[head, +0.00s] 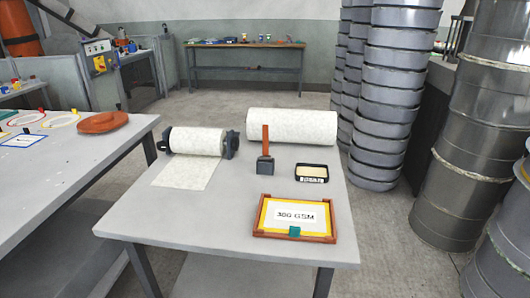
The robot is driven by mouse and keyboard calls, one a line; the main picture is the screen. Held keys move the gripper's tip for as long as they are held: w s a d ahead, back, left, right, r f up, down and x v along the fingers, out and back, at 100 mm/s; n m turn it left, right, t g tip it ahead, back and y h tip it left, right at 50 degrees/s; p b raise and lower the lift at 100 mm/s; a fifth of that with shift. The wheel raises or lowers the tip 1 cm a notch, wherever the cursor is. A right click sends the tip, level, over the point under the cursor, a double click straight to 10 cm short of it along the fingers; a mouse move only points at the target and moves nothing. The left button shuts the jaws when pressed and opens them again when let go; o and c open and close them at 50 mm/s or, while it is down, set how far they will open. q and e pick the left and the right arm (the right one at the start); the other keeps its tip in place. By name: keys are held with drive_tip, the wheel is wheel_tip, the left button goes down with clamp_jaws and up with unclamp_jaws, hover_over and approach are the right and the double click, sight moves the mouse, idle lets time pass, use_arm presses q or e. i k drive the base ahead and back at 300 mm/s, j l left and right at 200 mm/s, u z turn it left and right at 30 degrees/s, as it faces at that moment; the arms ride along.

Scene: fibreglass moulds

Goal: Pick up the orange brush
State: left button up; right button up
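The orange brush (265,141) is on the grey table (220,235), near its middle. Its orange handle points up and its dark grey head (265,166) is at the bottom, on the tabletop. It looks upright, and nothing is touching its handle. Neither of my grippers shows in the head view.
Behind the brush lies a large white roll (292,126). A smaller roll on a dark holder (197,141) stands to its left. A small black tray (311,173) is to the right, and a framed "300 GSM" sign (295,217) is in front. The table's front left is clear.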

sight(264, 157)
drive_tip(key=z, duration=2)
drive_tip(key=i+l+z, duration=0.1)
drive_tip(key=z, duration=0.3)
drive_tip(key=i+z, duration=0.15)
drive_tip(key=z, duration=0.2)
drive_tip(key=i+u, duration=0.2)
drive_tip(key=i, duration=0.35)
drive_tip(key=i+l+u, duration=0.25)
drive_tip(key=i, duration=0.25)
drive_tip(key=i+j+u, duration=0.1)
drive_tip(key=i+u, duration=0.85)
drive_tip(key=i+j+u, duration=0.1)
drive_tip(key=u, duration=0.25)
drive_tip(key=i+u, duration=0.55)
drive_tip(key=u, duration=0.15)
drive_tip(key=i+u, duration=0.3)
drive_tip(key=i, duration=0.8)
